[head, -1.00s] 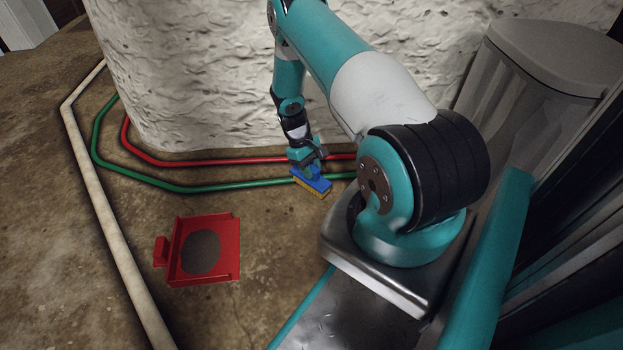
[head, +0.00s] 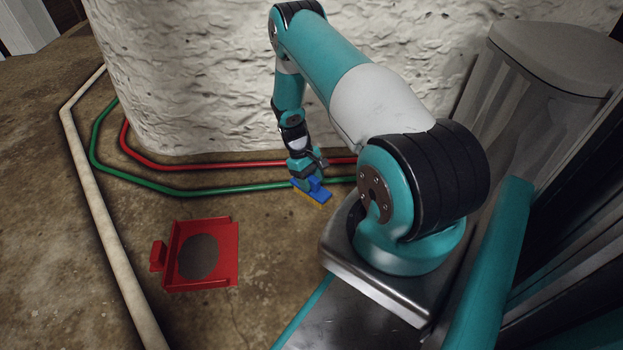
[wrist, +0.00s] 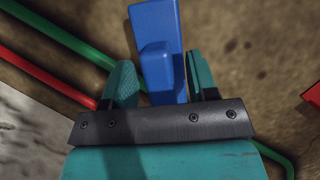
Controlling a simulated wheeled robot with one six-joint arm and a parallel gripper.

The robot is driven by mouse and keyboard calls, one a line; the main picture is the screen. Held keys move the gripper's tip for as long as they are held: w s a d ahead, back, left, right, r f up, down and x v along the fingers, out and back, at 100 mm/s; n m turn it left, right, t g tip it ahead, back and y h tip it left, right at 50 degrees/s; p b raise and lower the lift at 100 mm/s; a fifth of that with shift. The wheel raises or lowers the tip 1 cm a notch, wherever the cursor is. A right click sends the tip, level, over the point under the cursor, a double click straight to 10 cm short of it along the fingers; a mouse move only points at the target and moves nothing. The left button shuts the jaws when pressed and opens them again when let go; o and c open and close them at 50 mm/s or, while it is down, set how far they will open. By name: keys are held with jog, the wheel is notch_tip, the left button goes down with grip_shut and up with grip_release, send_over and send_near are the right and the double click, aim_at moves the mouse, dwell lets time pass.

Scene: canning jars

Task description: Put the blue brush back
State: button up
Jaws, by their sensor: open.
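The blue brush (head: 312,190) is at the floor beside the green pipe, with its blue top up and a thin yellowish bristle edge showing below. In the wrist view the brush (wrist: 155,22) has a raised blue handle block between my two teal fingers. My gripper (head: 308,176) is directly over the brush, pointing down. In the wrist view my gripper (wrist: 162,84) is open, with one finger on each side of the handle and a gap on the right side; the left finger is close to it. Bristle contact with the floor is hard to see.
A red dustpan (head: 230,275) with a dark pile or patch (head: 199,257) in it lies on the floor to the left. Red (head: 230,161), green (head: 215,190) and cream (head: 105,230) pipes run along the floor. A rough white wall (head: 190,80) stands behind. Floor between dustpan and brush is clear.

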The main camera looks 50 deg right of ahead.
jog(key=w+a+r+p, duration=0.2)
jog(key=w+r, duration=0.1)
jog(key=r, duration=0.4)
jog(key=w+a+r+n+t+p, duration=0.1)
jog(key=w+a+r+p, duration=0.15)
jog(key=r, duration=0.45)
jog(key=w+a+r+p, duration=0.1)
jog(key=w+r+p, duration=0.25)
jog(key=r, duration=0.35)
jog(key=a+r+n+t+b, duration=0.1)
jog(key=a+r+n+t, duration=0.1)
jog(key=a+r, duration=1.3)
jog(key=s+a+r+n+t+y, duration=0.2)
jog(key=s+a+r+n, duration=0.1)
jog(key=s+a+r, duration=0.85)
jog(key=s+a+r+n+y, duration=0.1)
jog(key=s+a, duration=0.5)
jog(key=s, duration=0.6)
notch_tip(320, 180, up, 2)
jog(key=shift+s+r+n+y, duration=0.15)
jog(key=shift+s+n+y, duration=0.1)
jog(key=shift+n+y, duration=0.2)
